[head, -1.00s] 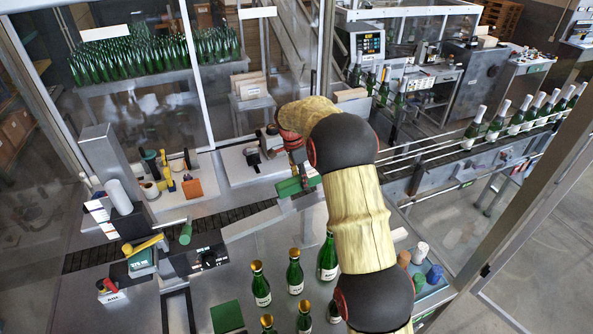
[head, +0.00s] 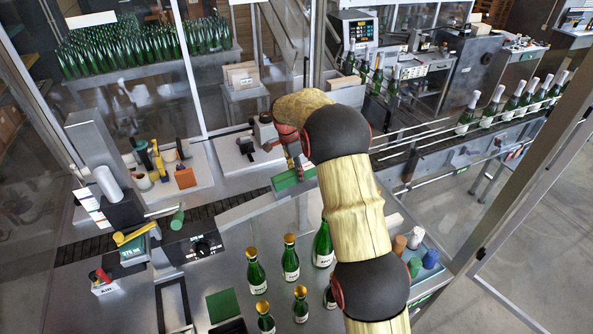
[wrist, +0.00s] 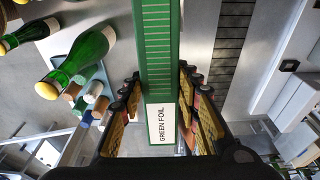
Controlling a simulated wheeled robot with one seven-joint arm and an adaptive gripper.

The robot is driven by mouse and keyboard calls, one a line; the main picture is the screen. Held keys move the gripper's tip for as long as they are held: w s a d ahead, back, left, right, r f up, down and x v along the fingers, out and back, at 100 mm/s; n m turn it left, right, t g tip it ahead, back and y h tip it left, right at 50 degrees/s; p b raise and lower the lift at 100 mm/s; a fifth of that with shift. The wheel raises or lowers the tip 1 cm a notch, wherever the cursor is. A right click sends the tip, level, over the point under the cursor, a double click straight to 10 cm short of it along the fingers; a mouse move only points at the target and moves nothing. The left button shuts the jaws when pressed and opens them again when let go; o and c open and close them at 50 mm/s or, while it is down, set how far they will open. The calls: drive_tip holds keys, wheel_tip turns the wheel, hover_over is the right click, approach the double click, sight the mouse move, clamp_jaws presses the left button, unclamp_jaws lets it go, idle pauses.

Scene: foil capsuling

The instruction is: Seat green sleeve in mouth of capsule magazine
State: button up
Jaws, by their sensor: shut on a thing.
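My gripper (wrist: 160,100) is shut on the green sleeve (wrist: 158,40), a long straight piece with a ribbed pale face and a white label reading "GREEN FOIL". Its fingers lie along both sides of the sleeve in the wrist view. In the head view my gripper (head: 296,158) holds the sleeve (head: 288,180) above the middle of the work table, behind the bottles.
Several gold-topped green bottles (head: 290,260) stand in front of my gripper. Coloured cylinders (head: 414,240) stand to the right of my arm. A green block (head: 223,305) lies at the front. A white tool board (head: 160,185) is at the back left. A dark slotted strip (head: 90,248) crosses the table.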

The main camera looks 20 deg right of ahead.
sight(300, 188)
drive_tip(key=shift+d+f+b, duration=0.2)
drive_tip(key=shift+f+b, duration=0.25)
drive_tip(key=shift+f, duration=0.55)
drive_tip(key=shift+d+f+b, duration=0.15)
drive_tip(key=shift+f+b, duration=0.65)
drive_tip(key=shift+f, duration=0.05)
drive_tip(key=shift+d+f+b, duration=0.1)
drive_tip(key=shift+f+b, duration=0.7)
idle(1.7)
drive_tip(key=o, duration=1.3)
drive_tip(key=shift+o, duration=0.3)
drive_tip(key=r, duration=0.4)
drive_tip(key=a+r, duration=0.1)
drive_tip(key=r, duration=0.3)
drive_tip(key=a+r, duration=0.1)
drive_tip(key=r, duration=0.3)
